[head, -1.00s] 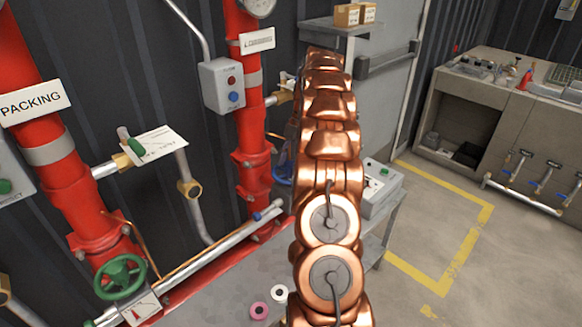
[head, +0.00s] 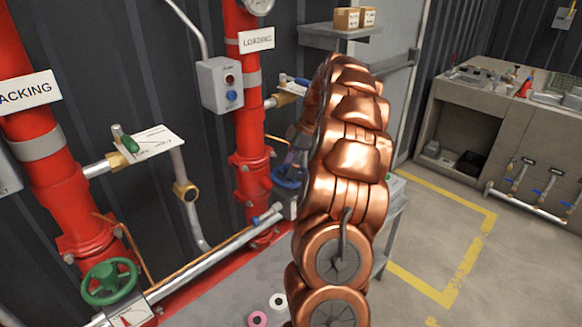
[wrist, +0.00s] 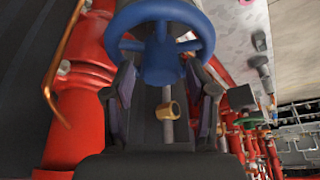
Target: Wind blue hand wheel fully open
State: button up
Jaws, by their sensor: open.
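The blue hand wheel (head: 287,176) sits low on the right-hand red pipe, under the sign "LOADING". My arm covers its right side in the head view. In the wrist view the blue wheel (wrist: 160,72) fills the top middle, with its rim cut off by the upper edge. My gripper (wrist: 163,82) is open, with one dark finger on each side of the wheel's lower part. Whether the fingers touch the rim is hard to tell. A stem with a brass nut (wrist: 172,110) shows between the fingers.
A green hand wheel (head: 110,281) sits on the left red pipe. A grey button box (head: 222,84) and a lever valve (head: 292,90) are near the right pipe. A grey shelf (head: 340,33) holds boxes. Open floor with yellow lines lies to the right.

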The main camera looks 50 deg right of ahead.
jog(key=m+b, duration=0.1)
jog(key=m, duration=0.2)
jog(key=shift+s+a+f+t+h, duration=0.1)
jog(key=shift+a+t+h, duration=0.05)
jog(key=shift+t+h, duration=0.25)
jog(key=m, duration=0.2)
jog(key=m+h, duration=0.1)
jog(key=m, duration=0.1)
jog(key=shift+t+h, duration=0.3)
grip_shut()
jog(key=shift+b, duration=0.3)
jog(key=shift+f+n+b, duration=0.15)
jog(key=shift+n+b, duration=0.25)
jog(key=shift+b, duration=0.35)
jog(key=n+y+b, duration=0.1)
jog(key=n+b, duration=0.1)
jog(key=shift+n, duration=0.3)
jog(key=shift+r+n+g+y+b, duration=0.2)
jog(key=shift+n+g+y, duration=0.25)
jog(key=shift+n, duration=0.65)
jog(key=shift+r+n+g+y+b, duration=0.1)
jog(key=shift+n+g+y+b, duration=0.3)
jog(key=shift+n, duration=0.7)
